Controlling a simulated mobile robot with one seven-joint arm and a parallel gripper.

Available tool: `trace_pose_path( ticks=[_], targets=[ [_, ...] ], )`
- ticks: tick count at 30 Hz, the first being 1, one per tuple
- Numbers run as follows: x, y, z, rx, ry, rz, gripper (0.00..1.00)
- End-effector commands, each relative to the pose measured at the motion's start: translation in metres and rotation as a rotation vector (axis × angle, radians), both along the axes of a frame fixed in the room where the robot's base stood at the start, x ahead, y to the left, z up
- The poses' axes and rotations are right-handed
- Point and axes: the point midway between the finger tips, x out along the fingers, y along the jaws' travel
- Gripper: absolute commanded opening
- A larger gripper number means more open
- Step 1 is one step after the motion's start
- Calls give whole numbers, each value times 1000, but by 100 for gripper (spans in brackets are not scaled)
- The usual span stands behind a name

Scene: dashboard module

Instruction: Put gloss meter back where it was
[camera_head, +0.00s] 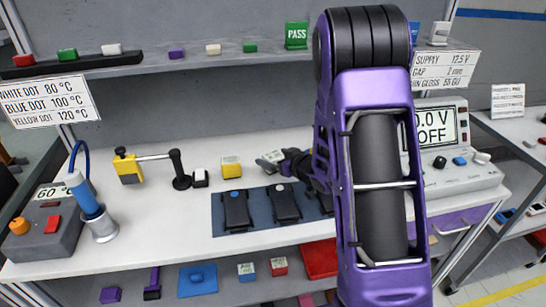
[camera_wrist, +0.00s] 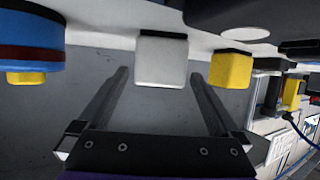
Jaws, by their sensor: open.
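A pale grey-white block with a small display on top (camera_head: 271,158), possibly the gloss meter, is on the white bench at its middle back. No readable label confirms which device it is. In the wrist view the pale block (camera_wrist: 162,60) lies just ahead of and between my fingertips. My gripper (camera_wrist: 158,75) is open, one finger on each side of that line, with no visible grip on the block. In the head view my gripper (camera_head: 286,162) is partly hidden by my purple arm. A yellow block with a display (camera_head: 231,167) stands to the left, also in the wrist view (camera_wrist: 231,69).
A blue-grey mat (camera_head: 258,210) with dark devices lies in front. A black stand (camera_head: 180,170) and yellow-black device (camera_head: 128,167) are left. A power supply (camera_head: 440,140) stands right. A blue round object with a yellow knob (camera_wrist: 30,50) is near my finger in the wrist view.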

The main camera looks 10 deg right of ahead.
Motion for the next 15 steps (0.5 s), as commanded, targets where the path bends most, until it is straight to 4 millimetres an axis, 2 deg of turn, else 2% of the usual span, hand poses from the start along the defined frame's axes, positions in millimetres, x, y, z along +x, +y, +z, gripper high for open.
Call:
trace_pose_path(
  ticks=[3,9,15],
  targets=[
    [-26,-13,12,1,-1,-7,100],
    [-64,-28,28,0,0,-5,100],
    [-86,-37,37,0,1,-4,100]
  ],
)
